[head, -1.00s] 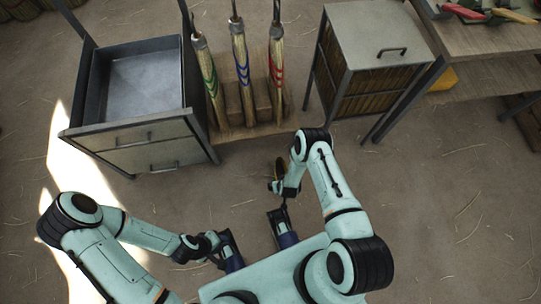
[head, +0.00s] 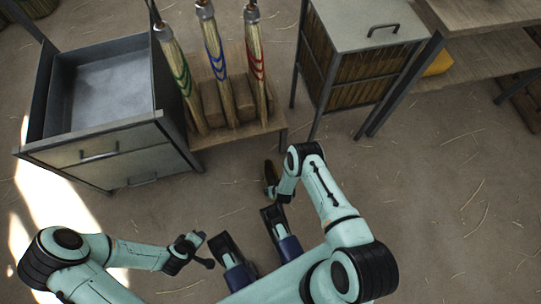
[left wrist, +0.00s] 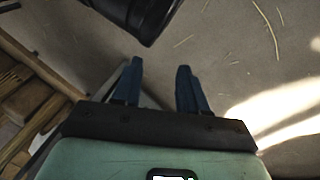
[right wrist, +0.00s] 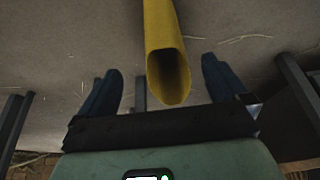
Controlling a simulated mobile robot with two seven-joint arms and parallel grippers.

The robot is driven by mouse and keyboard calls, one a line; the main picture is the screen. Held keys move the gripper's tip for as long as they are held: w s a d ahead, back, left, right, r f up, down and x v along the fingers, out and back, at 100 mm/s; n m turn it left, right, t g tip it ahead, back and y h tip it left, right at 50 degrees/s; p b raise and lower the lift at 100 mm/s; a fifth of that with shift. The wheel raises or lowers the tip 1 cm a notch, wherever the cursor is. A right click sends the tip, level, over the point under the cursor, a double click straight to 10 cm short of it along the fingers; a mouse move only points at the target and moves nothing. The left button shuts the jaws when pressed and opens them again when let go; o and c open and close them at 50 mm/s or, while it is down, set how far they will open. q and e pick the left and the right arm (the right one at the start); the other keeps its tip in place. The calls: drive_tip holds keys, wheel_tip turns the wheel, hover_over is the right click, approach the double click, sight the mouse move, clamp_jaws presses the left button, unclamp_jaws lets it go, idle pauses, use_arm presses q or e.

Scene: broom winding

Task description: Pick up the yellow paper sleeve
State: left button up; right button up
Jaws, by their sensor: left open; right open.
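A yellow paper sleeve (right wrist: 166,50) shows in the right wrist view as a hollow tube with its open end towards the camera. It appears between the two spread fingers of my right gripper (right wrist: 162,80), with a gap on both sides; I cannot tell its distance. In the head view my right gripper (head: 270,175) is small and dark, and no sleeve shows clearly at it. My left gripper (head: 200,250) is open and empty; its spread fingers show in the left wrist view (left wrist: 158,85).
A yellow piece (head: 438,63) shows partly under the wooden table (head: 490,55) at right. A metal drawer cabinet (head: 105,155) stands left. Three brooms (head: 220,80) with green, blue and red bands stand in a wooden rack (head: 240,132). A lidded cabinet (head: 365,25) stands beside it. Nearby floor is clear.

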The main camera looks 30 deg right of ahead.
drive_tip(key=b+x, duration=0.6)
drive_tip(key=x, duration=0.1)
drive_tip(key=shift+w+a, duration=0.25)
drive_tip(key=shift+w, duration=0.1)
use_arm(q)
drive_tip(key=s+a+f+g, duration=0.2)
drive_tip(key=s+f+g, duration=0.2)
drive_tip(key=s+f, duration=0.5)
drive_tip(key=shift+s+f+n, duration=0.15)
drive_tip(key=shift+s+n, duration=0.25)
drive_tip(key=shift+s, duration=0.85)
use_arm(e)
drive_tip(key=c, duration=1)
